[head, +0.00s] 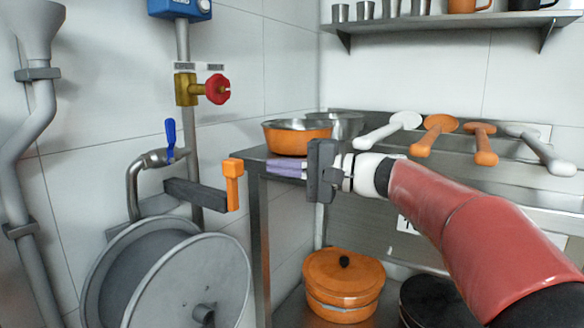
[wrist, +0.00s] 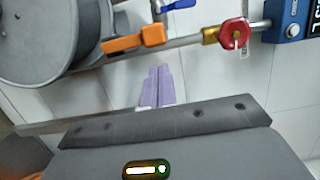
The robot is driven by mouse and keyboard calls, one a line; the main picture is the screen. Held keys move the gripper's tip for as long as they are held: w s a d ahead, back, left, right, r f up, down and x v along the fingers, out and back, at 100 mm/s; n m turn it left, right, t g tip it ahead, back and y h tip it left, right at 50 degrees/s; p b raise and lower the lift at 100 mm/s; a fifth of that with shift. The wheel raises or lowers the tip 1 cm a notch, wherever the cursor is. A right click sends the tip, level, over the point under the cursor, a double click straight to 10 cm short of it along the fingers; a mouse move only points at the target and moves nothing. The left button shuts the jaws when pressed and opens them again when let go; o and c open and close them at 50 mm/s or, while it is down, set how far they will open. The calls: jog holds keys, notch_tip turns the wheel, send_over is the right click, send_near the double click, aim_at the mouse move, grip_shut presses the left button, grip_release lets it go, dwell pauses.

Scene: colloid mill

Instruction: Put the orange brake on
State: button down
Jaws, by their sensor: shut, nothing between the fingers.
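The orange brake (head: 233,182) is a small orange handle at the end of a dark grey bar (head: 195,192), above and right of the hose reel (head: 165,280). In the wrist view the brake (wrist: 120,44) shows at the upper left, beside the reel (wrist: 50,35). My gripper (head: 320,170) is shut and empty. In the head view it is to the right of the brake, apart from it, in front of the steel table's left end. In the wrist view the gripper's dark body (wrist: 165,135) fills the lower part, and its fingertips cannot be made out.
An orange bowl (head: 296,138) and folded purple cloths (head: 285,167) are on the steel table (head: 262,178) near my gripper. A blue-lever tap (head: 170,140) and red valve (head: 218,89) are above the reel. An orange pot (head: 343,282) stands below. Open space separates gripper and brake.

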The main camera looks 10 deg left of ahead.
aim_at(234, 186)
jog(key=a, duration=0.5)
jog(key=shift+w+a, duration=0.15)
jog(key=shift+w, duration=0.25)
